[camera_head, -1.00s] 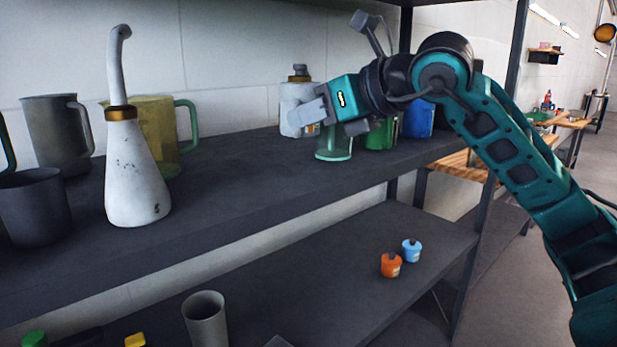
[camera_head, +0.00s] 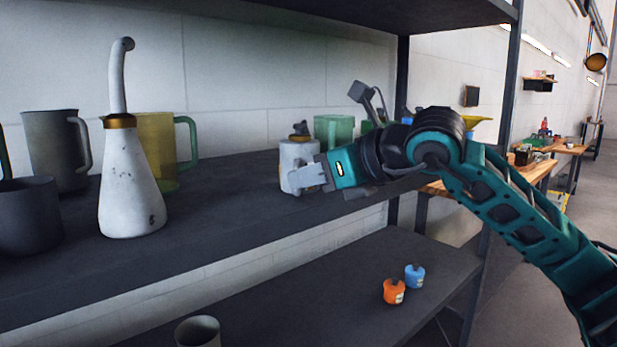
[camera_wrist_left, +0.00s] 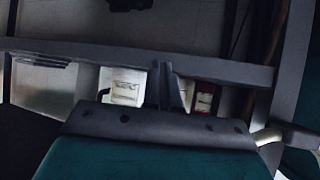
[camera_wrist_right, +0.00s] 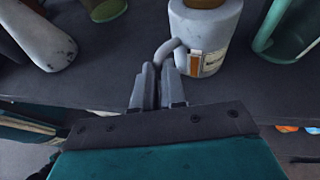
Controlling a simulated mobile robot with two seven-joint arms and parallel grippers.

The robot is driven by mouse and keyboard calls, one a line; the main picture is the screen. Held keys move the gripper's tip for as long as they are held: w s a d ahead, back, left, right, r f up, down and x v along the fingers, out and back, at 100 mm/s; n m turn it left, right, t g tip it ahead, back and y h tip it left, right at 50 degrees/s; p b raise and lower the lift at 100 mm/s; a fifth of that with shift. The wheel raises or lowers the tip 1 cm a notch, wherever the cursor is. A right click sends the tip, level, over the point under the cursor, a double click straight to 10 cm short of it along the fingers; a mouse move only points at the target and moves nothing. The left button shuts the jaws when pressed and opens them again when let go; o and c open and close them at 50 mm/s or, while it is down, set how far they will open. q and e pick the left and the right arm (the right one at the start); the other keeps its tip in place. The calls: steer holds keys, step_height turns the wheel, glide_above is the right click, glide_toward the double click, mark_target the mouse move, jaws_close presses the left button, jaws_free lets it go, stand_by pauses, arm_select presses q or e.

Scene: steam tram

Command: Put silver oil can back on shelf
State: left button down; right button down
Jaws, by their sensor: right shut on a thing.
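The silver oil can (camera_head: 298,168), pale grey with a dark top, is upright at the upper shelf (camera_head: 225,190). I cannot tell whether its base touches the shelf. My right gripper (camera_head: 322,176) is shut on its side handle. The right wrist view shows the can (camera_wrist_right: 205,35) with a label, its bent handle between the fingers (camera_wrist_right: 158,85). My left gripper (camera_wrist_left: 170,88) shows only in the left wrist view, fingers close together and nothing seen between them.
A tall white spouted can (camera_head: 130,190) stands left on the shelf, with a yellow jug (camera_head: 156,150) and grey mugs (camera_head: 55,150) around it. A green mug (camera_head: 335,130) stands behind the silver can. Orange (camera_head: 394,291) and blue (camera_head: 415,276) pots stand on the lower shelf.

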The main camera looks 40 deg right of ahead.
steer(key=c, duration=1.2)
jaws_free()
